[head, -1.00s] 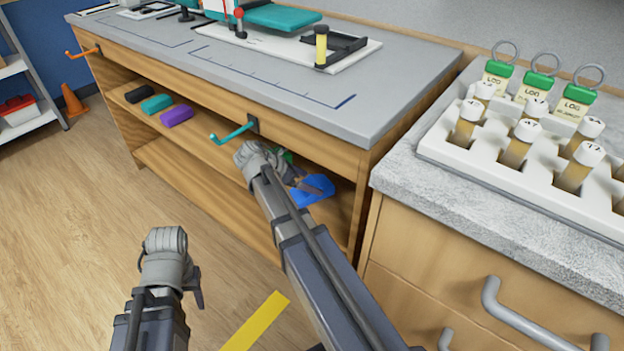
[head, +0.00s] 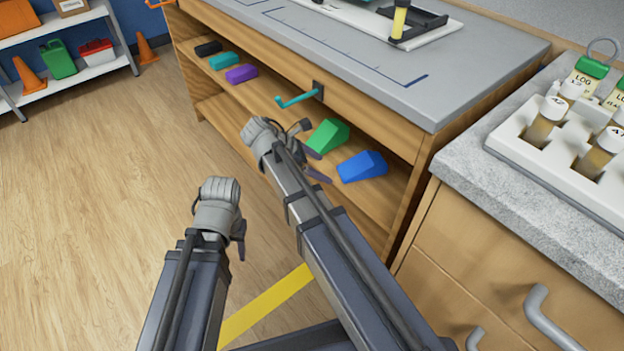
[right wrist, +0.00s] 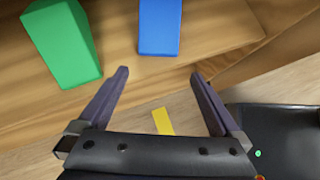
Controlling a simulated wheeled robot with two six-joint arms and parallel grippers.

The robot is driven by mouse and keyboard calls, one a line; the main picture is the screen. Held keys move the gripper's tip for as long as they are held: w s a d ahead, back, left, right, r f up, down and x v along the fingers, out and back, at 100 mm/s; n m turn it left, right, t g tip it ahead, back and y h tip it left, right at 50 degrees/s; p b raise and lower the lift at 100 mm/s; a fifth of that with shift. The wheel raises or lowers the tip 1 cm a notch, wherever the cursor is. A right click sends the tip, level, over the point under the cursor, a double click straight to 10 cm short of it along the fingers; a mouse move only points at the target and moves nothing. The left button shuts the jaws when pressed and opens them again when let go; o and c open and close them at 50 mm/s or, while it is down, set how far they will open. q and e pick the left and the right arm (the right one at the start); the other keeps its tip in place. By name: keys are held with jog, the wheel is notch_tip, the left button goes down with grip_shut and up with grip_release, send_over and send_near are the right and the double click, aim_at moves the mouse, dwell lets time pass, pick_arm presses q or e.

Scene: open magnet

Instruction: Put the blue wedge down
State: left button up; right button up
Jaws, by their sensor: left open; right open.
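The blue wedge (head: 362,167) rests on the upper open shelf of the wooden bench, near its right end, beside a green wedge (head: 328,136). My right gripper (head: 311,150) is open and empty in front of the shelf, just left of the blue wedge in the head view. In the right wrist view the blue wedge (right wrist: 160,27) lies beyond the open fingertips (right wrist: 159,73), apart from them, with its top end cut off by the frame. My left gripper (head: 239,238) hangs over the floor, away from the shelf; its fingers are partly hidden.
Purple (head: 241,74), teal (head: 224,61) and black (head: 208,48) blocks lie further left on the shelf (head: 275,97). A drawer cabinet (head: 480,255) stands at right.

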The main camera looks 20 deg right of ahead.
jog(key=s+a+f+m+y, duration=0.3)
jog(key=s+a+m, duration=0.4)
jog(key=s, duration=0.1)
jog(key=s+a+f+m+y, duration=0.3)
jog(key=s+a+m+y, duration=0.1)
jog(key=s+a+m, duration=0.2)
jog(key=shift+s+a+m, duration=0.4)
jog(key=shift+s+a, duration=0.5)
jog(key=shift+a, duration=0.25)
